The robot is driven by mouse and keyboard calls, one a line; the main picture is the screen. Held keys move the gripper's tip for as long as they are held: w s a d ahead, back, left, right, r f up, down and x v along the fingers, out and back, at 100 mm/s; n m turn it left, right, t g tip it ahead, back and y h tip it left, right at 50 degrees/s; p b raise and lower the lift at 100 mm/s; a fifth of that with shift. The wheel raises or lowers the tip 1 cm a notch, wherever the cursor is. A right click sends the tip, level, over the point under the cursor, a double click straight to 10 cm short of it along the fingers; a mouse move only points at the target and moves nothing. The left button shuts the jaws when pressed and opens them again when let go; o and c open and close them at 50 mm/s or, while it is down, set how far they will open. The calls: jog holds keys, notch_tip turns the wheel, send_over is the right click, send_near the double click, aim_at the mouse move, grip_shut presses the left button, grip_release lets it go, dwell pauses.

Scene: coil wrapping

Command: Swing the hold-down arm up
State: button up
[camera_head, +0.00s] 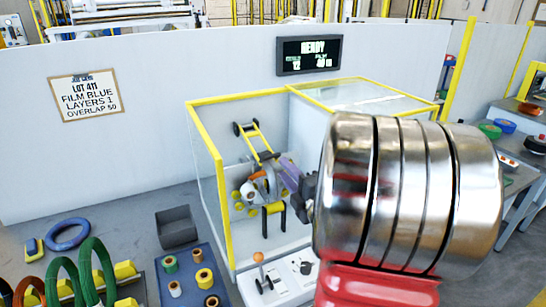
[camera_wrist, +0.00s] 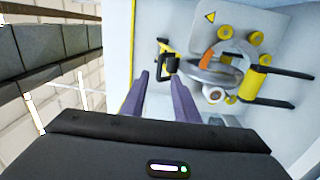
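A yellow two-bar arm with black rollers at its upper end, apparently the hold-down arm (camera_head: 258,143), slants up and left from the wrapping machine inside the yellow-framed enclosure. In the wrist view, a black piece with yellow beside it (camera_wrist: 165,64), perhaps part of that arm, lies just beyond my fingertips. The machine's grey ring (camera_wrist: 217,68) with an orange piece is to its right. My gripper (camera_wrist: 158,76) has its two purple fingers apart, with nothing held between them. In the head view my gripper (camera_head: 287,170) overlaps the machine's right side and hides part of it; contact cannot be told.
The enclosure's yellow frame (camera_head: 213,150) stands close on the left. A control panel (camera_head: 286,279) with an orange-knobbed lever is in front. A blue tray (camera_head: 187,270) with small spools, a grey bin (camera_head: 176,227) and a blue coil (camera_head: 68,234) are further left.

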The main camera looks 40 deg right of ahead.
aim_at(273, 156)
jog(key=x, duration=0.9)
jog(key=shift+w, duration=0.15)
grip_shut()
dwell(0.5)
